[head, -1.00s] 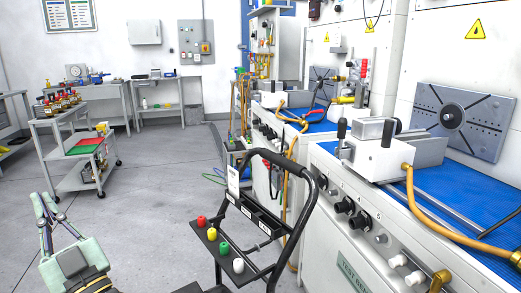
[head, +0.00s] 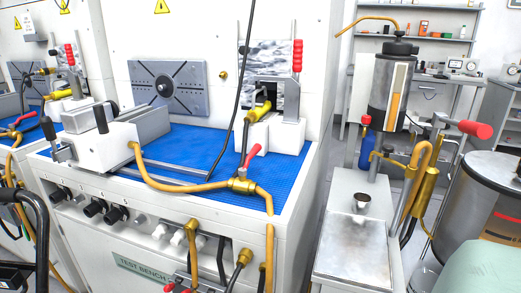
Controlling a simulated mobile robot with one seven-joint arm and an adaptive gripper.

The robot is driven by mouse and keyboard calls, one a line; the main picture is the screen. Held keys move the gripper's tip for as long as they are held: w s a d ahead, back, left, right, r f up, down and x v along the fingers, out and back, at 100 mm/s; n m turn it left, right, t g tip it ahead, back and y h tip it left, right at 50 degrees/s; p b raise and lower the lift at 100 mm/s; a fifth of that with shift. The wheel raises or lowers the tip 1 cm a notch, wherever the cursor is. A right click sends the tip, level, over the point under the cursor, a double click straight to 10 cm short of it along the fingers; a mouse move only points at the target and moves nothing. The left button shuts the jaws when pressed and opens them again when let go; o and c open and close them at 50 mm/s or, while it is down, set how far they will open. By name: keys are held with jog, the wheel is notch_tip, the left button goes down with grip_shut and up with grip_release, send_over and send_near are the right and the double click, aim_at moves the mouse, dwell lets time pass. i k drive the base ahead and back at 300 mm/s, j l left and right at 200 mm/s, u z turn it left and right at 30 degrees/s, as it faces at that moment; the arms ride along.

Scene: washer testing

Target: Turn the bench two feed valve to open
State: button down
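The near test bench (head: 90,235) has a blue top and a label (head: 140,266) reading "TEST BENCH"; its number is hidden. A brass valve with a red lever (head: 252,157) sits in the yellow hose line on its top, the lever pointing up and slightly right. Another red-handled valve (head: 475,130) stands on brass piping right of the bench, its handle roughly level. Red handles (head: 182,287) show at the bottom edge, partly cut off. I cannot tell which one is the bench two feed valve. My gripper is out of view; only a pale green part of my arm shows at the lower right.
A white cabinet (head: 350,265) with a small funnel stands right of the bench. A metal drum (head: 490,205) is at the far right. A black cart handle (head: 35,215) is at the left edge. Yellow hoses hang down the bench front.

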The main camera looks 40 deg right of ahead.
aim_at(256, 148)
jog(key=z, duration=1.15)
jog(key=k+l, duration=0.05)
